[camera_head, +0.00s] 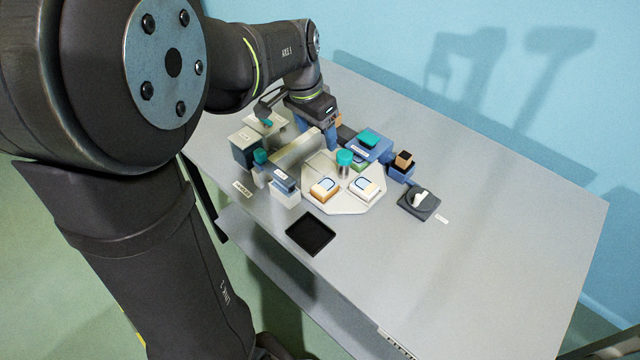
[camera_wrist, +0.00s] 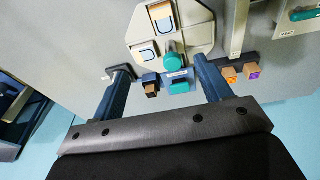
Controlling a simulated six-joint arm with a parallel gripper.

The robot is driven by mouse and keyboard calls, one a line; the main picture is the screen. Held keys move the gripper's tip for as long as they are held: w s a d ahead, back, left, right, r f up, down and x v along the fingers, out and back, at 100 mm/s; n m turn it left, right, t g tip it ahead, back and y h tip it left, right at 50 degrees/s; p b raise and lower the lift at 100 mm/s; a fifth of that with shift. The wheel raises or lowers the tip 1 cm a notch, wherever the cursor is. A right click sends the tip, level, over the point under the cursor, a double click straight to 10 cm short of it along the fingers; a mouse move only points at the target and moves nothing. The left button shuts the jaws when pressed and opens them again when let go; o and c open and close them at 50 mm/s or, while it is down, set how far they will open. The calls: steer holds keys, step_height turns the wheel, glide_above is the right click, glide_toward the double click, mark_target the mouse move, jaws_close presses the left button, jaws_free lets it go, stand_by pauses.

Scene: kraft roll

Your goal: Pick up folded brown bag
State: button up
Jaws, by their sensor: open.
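My gripper (camera_head: 318,128) hangs over the back of the table, pointing down; its fingers are spread with nothing between them in the wrist view (camera_wrist: 163,70). A tan-brown block with a blue-outlined pale top (camera_head: 323,189) sits at the left front of the pale octagonal plate (camera_head: 345,208); it also shows at the top of the wrist view (camera_wrist: 162,14). It may be the folded brown bag, though I cannot tell for certain. A whiter block of similar shape (camera_head: 364,188) sits beside it. My gripper is apart from both, farther back.
A teal-capped cylinder (camera_head: 344,163) stands behind the blocks. Blue holders (camera_head: 400,174) and a teal-topped blue box (camera_head: 368,145) lie behind right. A dark-based knob (camera_head: 418,202) is right, a black tray (camera_head: 311,236) in front. The table's right side is clear.

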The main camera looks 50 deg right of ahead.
steer(key=a+f+h, duration=0.2)
steer(key=a+f, duration=0.1)
steer(key=a, duration=0.1)
glide_above(322, 189)
steer(key=a, duration=0.2)
steer(key=shift+t, duration=0.3)
steer(key=f, duration=1.2)
steer(key=shift+w+a, duration=0.15)
steer(key=shift+w, duration=0.1)
steer(key=shift+s+x, duration=0.2)
steer(key=shift+x, duration=2.45)
steer(key=c, duration=1.1)
